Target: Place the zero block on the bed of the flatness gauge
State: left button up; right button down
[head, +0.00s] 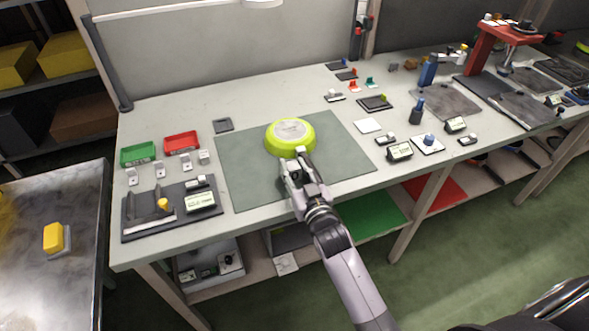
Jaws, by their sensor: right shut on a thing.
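A dark gauge with a green-lit display (200,202) stands at the left front of the bench and looks like the flatness gauge. A yellow knob-like piece (163,204) is on or over its pale left part; I cannot tell if this is the zero block. My right gripper (293,163) is over the grey-green mat, shut on the near edge of a lime-green round pan (290,136). The fingertips are small and partly merge with the rim. My left gripper is not in view.
A green tray (137,153), a red tray (181,142) and several small tagged pieces stand behind the gauge. The mat (240,185) is clear left of the pan. More gauges and tools crowd the right. A cart (85,240) with a yellow block stands at left.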

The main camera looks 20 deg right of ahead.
jog(key=shift+r, duration=0.15)
jog(key=c, duration=1.2)
grip_release()
jog(key=shift+f, duration=0.2)
jog(key=shift+r, duration=0.1)
